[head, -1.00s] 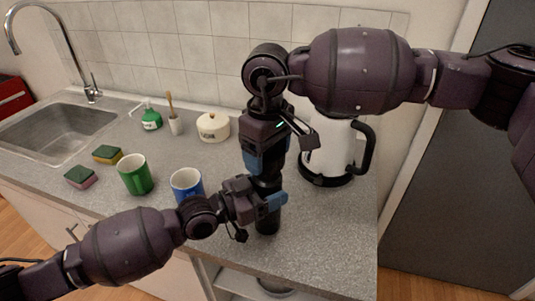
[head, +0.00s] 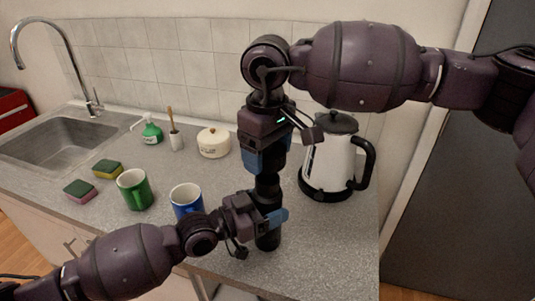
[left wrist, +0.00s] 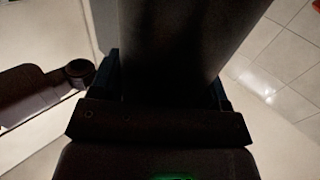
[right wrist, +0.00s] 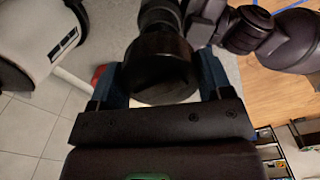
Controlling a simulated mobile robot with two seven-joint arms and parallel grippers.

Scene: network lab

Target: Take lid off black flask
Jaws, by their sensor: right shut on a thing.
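The black flask (head: 268,240) stands upright near the front of the worktop. My left gripper (head: 268,213) is around its body from the left, and its wide dark side (left wrist: 180,45) fills the space between the fingers in the left wrist view. My right gripper (head: 266,162) points down from above, shut on the dark lid (head: 267,184). In the right wrist view the round lid (right wrist: 162,65) sits between the blue fingers. The fingers hide parts of the flask and lid, and I cannot tell whether the two are apart.
A white kettle (head: 330,165) stands close on the right. A blue mug (head: 185,201) and green mug (head: 134,190) are on the left. The front right worktop is clear.

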